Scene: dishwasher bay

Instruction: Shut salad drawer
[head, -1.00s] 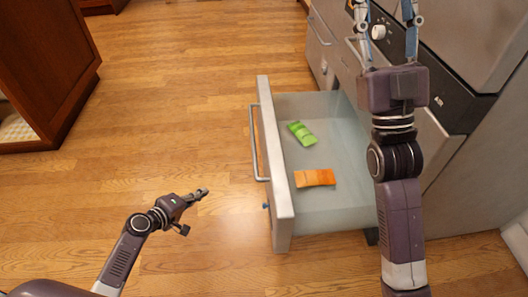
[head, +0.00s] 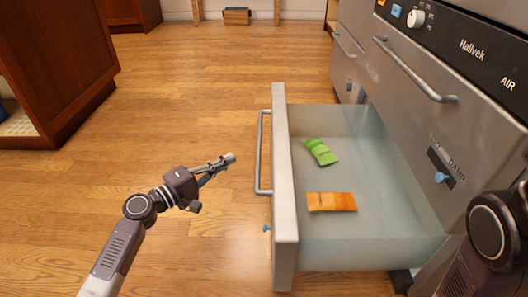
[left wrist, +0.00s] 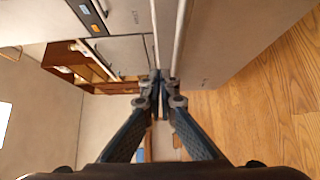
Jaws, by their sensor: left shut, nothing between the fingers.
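The salad drawer (head: 285,185) is pulled well out of the steel unit in the head view. Its handle (head: 260,150) is on the left side of its front panel. A green packet (head: 320,151) and an orange packet (head: 331,201) lie inside on the drawer floor. My left gripper (head: 230,158) is shut and empty, to the left of the handle and apart from it. Its closed fingers show in the left wrist view (left wrist: 160,78). My right gripper is out of view; only a link of that arm shows at the lower right.
The steel unit (head: 440,130) with a knob (head: 416,18) and a long bar handle (head: 415,75) stands on the right. A brown wooden cabinet (head: 50,70) stands at the left. Open wooden floor (head: 200,90) lies between it and the drawer.

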